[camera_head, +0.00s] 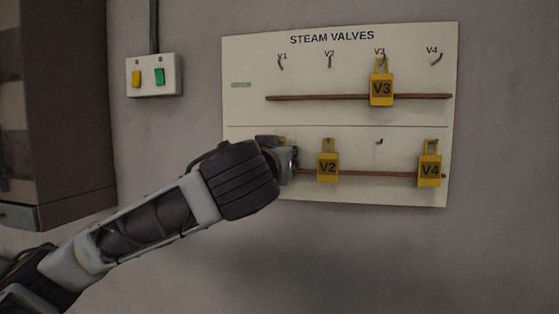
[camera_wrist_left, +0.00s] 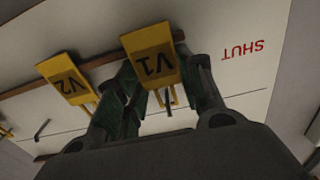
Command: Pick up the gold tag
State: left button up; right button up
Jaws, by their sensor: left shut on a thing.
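The gold tag marked V1 (camera_wrist_left: 152,58) is between the two fingers of my left gripper (camera_wrist_left: 160,82) in the left wrist view, and the fingers are shut on it. It appears upside down there, by the lower row of the board, with a dark hook close to its loop. Whether it hangs free of the hook I cannot tell. In the head view my left gripper (camera_head: 288,160) is at the board's lower left and hides most of this tag. Gold tag V2 (camera_head: 327,168) hangs just right of it; V2 also shows in the left wrist view (camera_wrist_left: 68,80). My right gripper is not in view.
The white STEAM VALVES board (camera_head: 248,60) is on the grey wall. Tag V3 (camera_head: 382,90) hangs in the upper row and tag V4 (camera_head: 430,171) in the lower row. Brown rails cross both rows. A switch box (camera_head: 154,76) and a dark cabinet (camera_head: 65,100) are at left.

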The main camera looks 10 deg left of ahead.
pick_arm(q)
jog(key=s+r+b, duration=0.1)
jog(key=s+r, duration=0.3)
jog(key=s, duration=0.3)
jog(key=s+r+b, duration=0.2)
jog(key=s+r, duration=0.1)
jog(key=s, duration=0.3)
jog(key=shift+s+r, duration=0.35)
dwell(0.4)
